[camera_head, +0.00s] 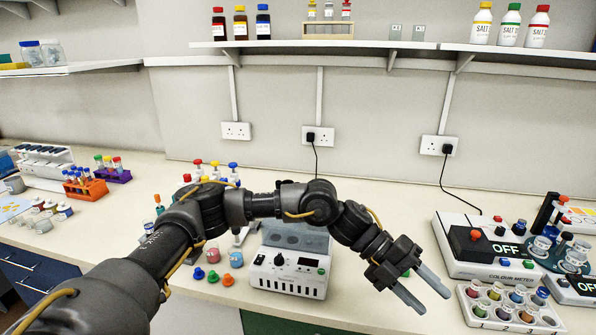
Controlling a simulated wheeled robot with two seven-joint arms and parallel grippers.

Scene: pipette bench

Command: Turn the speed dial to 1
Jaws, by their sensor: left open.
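A white device (290,281) with a grey-blue top stands near the bench's front edge, at the lower middle. Its front carries a dark round dial (279,260), a small dark display and a green button. The dial's setting is too small to read. My right gripper is out of view.
A colour meter (487,247) reading OFF stands at the right, with a tray of coloured pots (510,306) in front of it. Small coloured stoppers (213,277) lie left of the device. Racks of tubes stand at the far left. Wall shelves hold bottles.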

